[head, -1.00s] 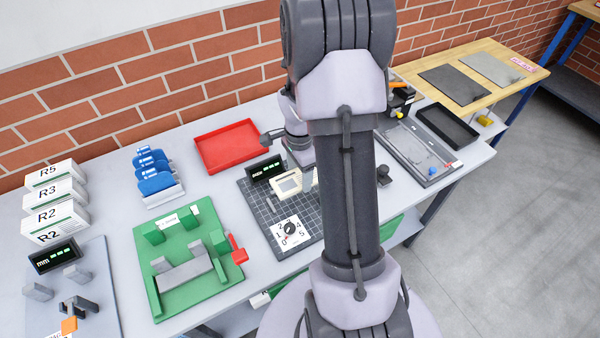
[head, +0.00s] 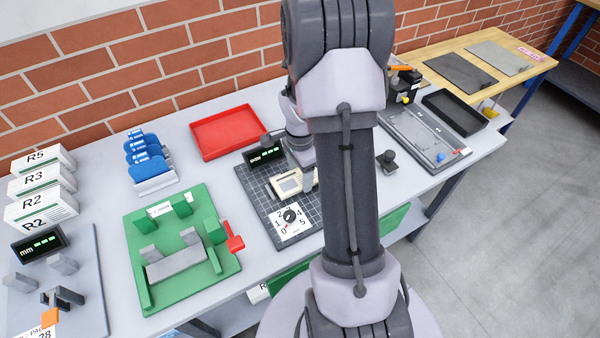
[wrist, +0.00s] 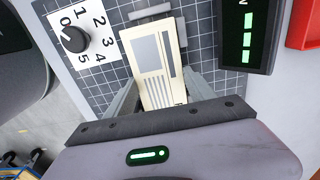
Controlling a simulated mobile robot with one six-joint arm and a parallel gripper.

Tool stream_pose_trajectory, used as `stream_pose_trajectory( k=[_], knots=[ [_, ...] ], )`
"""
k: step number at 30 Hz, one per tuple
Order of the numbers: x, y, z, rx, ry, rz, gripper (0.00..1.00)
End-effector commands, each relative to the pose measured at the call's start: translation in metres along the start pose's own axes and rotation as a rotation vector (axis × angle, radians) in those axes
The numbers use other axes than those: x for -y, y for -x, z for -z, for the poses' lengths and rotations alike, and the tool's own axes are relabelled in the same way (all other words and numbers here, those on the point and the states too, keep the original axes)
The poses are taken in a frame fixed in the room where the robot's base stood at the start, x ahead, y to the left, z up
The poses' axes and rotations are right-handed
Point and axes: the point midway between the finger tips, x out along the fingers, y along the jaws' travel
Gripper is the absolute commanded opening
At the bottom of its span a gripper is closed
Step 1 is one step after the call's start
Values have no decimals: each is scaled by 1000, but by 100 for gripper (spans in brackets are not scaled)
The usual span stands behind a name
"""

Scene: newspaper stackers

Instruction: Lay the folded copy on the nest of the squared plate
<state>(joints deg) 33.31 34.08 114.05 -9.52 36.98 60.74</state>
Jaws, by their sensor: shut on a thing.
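The folded copy (wrist: 146,62) is a cream, flat piece with grey printed blocks. My gripper (wrist: 163,80) is shut on it, with one grey finger along each side. In the head view the copy (head: 287,184) is over the middle of the squared plate (head: 254,187), a dark plate with a light grid. A grey bar (wrist: 150,12) stands on the plate close to the copy's far end. I cannot tell whether the copy touches the plate. The plate under the copy, and any nest there, is hidden.
A dial card (head: 292,222) and a black display (head: 264,155) with green digits flank the copy on the plate. A red tray (head: 228,132) lies behind. A green fixture (head: 184,285) stands left, and a dark knob (head: 387,160) right.

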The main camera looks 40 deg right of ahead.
Motion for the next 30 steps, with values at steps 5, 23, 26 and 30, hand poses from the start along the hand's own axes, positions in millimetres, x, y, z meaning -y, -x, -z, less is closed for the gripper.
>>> stream_pose_trajectory(
  k=[5, 23, 26, 30],
  knots=[
    [0, -5, 0, 0, 0, 0, 18],
    [0, -9, 0, 0, 0, 0, 88],
    [0, -9, 0, 0, 0, 0, 88],
    [1, 4, 0, -1, 0, 3, 88]
  ],
)
